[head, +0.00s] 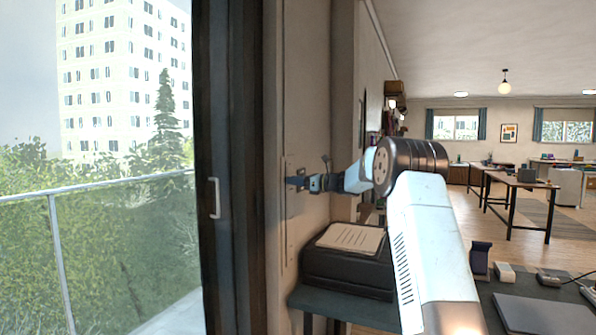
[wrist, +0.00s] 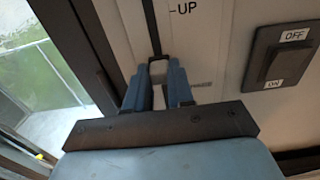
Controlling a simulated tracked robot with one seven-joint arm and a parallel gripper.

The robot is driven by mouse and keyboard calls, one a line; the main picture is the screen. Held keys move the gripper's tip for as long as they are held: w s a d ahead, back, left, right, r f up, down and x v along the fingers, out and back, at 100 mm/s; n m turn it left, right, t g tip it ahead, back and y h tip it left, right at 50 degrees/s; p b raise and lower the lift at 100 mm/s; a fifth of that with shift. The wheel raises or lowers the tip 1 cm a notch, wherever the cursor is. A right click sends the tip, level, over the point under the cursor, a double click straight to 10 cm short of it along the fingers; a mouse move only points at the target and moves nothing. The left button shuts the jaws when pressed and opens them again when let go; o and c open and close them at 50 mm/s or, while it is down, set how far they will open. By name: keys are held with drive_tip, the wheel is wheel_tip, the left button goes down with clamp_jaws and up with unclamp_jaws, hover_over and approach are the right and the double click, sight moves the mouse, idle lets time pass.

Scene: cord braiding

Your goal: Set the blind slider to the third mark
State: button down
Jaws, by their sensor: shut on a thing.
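The blind slider's pale plate (head: 290,235) is on the wall beside the dark window frame. In the wrist view a dark slot (wrist: 150,28) runs down the plate, with the label "UP" (wrist: 187,9) and a short mark beside its upper part. My gripper (wrist: 158,82) is shut on the slider knob (wrist: 158,63), with one blue finger on each side. The knob's lower part is hidden between the fingers. A faint mark shows right of the fingers; its number is unreadable. In the head view my gripper (head: 298,182) is at the plate.
A black rocker switch (wrist: 278,60) marked OFF and ON is on the wall right of the slider. Below the plate stands a black box (head: 345,270) with a paper sheet (head: 352,239) on top. A glass door with a handle (head: 214,198) is at left.

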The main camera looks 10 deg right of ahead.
wheel_tip(320, 180, down, 17)
drive_tip(key=shift+a+r, duration=0.1)
drive_tip(key=shift+r, duration=0.05)
drive_tip(key=c, duration=1)
unclamp_jaws()
drive_tip(key=shift+o, duration=0.2)
drive_tip(key=v, duration=1.3)
drive_tip(key=shift+s+d, duration=0.2)
drive_tip(key=shift+d, duration=0.15)
